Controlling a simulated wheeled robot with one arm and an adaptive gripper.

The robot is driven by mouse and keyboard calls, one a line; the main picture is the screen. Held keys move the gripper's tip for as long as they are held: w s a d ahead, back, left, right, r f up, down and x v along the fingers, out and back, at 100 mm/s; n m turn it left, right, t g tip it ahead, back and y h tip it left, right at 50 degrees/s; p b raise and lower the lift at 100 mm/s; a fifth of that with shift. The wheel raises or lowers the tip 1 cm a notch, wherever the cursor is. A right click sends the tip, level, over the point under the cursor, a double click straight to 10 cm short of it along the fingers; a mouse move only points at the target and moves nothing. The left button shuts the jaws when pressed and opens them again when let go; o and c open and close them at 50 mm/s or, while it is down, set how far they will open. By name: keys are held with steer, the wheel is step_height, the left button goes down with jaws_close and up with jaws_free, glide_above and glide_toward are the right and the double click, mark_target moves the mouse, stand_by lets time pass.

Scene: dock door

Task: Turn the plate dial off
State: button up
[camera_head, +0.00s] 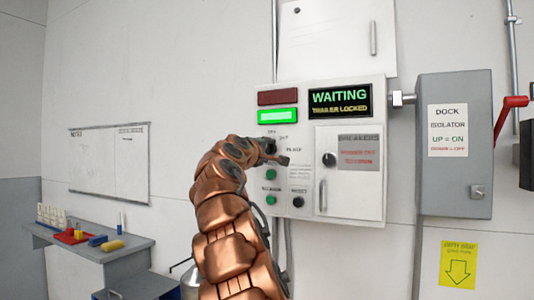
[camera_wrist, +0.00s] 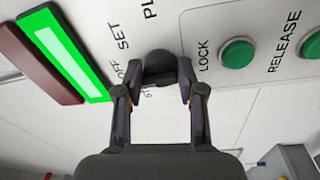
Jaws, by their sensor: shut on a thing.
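The plate dial (camera_wrist: 158,62) is a dark round knob on the white control panel (camera_head: 308,222), with OFF and SET printed around it. In the wrist view my gripper (camera_wrist: 157,84) has one finger on each side of the knob and is shut on it. The fingers hide its sides, and I cannot tell which mark it points to. In the head view my gripper (camera_head: 272,151) reaches the panel's left part below the lamps and covers most of the dial. The display (camera_head: 339,101) reads WAITING, TRAILER LOCKED.
The green lamp (camera_head: 277,116) is lit; the red one (camera_head: 278,97) above is dark. A green LOCK button (camera_wrist: 237,54) and RELEASE button sit close to the dial. A breaker door (camera_head: 348,200) and the grey isolator box (camera_head: 452,175) are right. A side table (camera_head: 85,248) stands left.

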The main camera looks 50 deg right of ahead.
steer(key=shift+d+f, duration=0.1)
steer(key=shift+f, duration=0.05)
steer(key=o, duration=1.1)
steer(key=shift+v, duration=6.05)
